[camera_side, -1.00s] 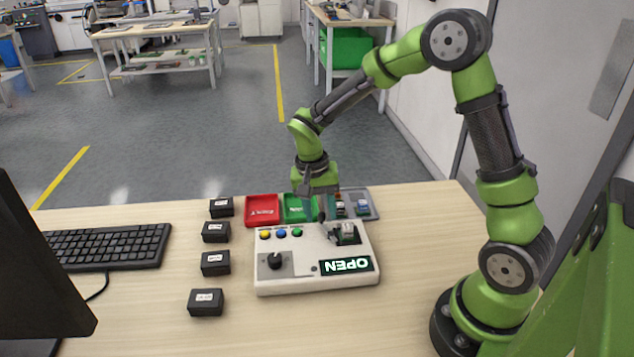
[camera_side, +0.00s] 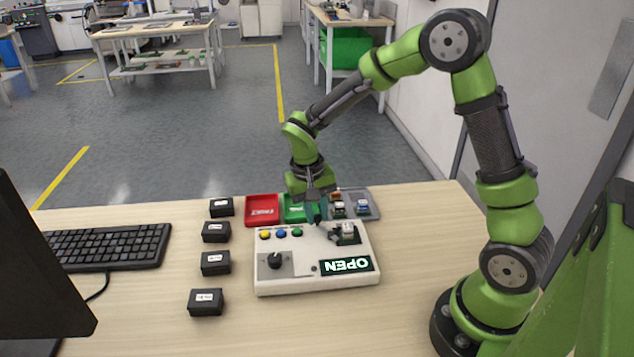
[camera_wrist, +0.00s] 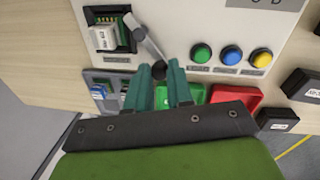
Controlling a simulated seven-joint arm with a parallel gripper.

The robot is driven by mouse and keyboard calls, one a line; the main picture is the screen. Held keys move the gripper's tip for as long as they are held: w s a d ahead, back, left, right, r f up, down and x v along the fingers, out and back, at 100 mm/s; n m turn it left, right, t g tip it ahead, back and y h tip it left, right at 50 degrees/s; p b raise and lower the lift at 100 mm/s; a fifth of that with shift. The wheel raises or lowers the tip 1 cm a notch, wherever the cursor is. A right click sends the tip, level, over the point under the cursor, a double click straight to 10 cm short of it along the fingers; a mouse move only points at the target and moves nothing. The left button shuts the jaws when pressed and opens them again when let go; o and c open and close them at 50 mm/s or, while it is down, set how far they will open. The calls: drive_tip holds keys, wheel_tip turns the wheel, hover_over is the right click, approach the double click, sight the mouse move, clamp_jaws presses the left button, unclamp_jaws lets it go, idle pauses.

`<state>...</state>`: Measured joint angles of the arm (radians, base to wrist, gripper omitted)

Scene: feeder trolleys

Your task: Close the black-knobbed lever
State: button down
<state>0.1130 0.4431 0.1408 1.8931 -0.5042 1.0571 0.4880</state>
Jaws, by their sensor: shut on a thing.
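The white test box (camera_side: 300,275) sits on the table, and its lit display (camera_side: 346,265) reads OPEN upside down. In the wrist view the grey lever (camera_wrist: 147,42) runs from beside a socket (camera_wrist: 108,31) out to its black knob (camera_wrist: 158,71), pointing away from the socket. My gripper (camera_wrist: 160,72) has its two teal fingers on either side of the knob, shut on it. A pale block sits in the socket.
A red tray (camera_side: 262,210), a green tray (camera_side: 295,205) and a grey tray (camera_side: 371,204) with small parts lie just behind the box. Several black blocks (camera_side: 215,263) stand to its left. Coloured buttons (camera_side: 281,234) and a dial (camera_side: 275,261) are on the box.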

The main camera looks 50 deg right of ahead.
sight(311, 238)
drive_tip(key=n, duration=0.2)
drive_tip(key=a+n, duration=0.2)
drive_tip(key=n, duration=0.1)
drive_tip(key=shift+s+n+t, duration=0.15)
drive_tip(key=shift+n+t, duration=0.15)
drive_tip(key=shift+t, duration=0.1)
drive_tip(key=shift+s+a+n+t, duration=0.2)
drive_tip(key=shift+a+n, duration=0.1)
drive_tip(key=shift+n, duration=0.55)
drive_tip(key=shift+s+a+n+t, duration=0.1)
drive_tip(key=shift+s+a+n, duration=0.15)
drive_tip(key=shift+n, duration=0.65)
drive_tip(key=shift+s+a+n+t, duration=0.15)
drive_tip(key=shift+a+n, duration=0.15)
drive_tip(key=shift+n, duration=0.55)
drive_tip(key=c, duration=1)
unclamp_jaws()
wheel_tip(311, 238, up, 17)
drive_tip(key=a, duration=0.2)
drive_tip(key=shift+s+a, duration=0.15)
drive_tip(key=shift+s, duration=0.3)
drive_tip(key=shift+f, duration=0.1)
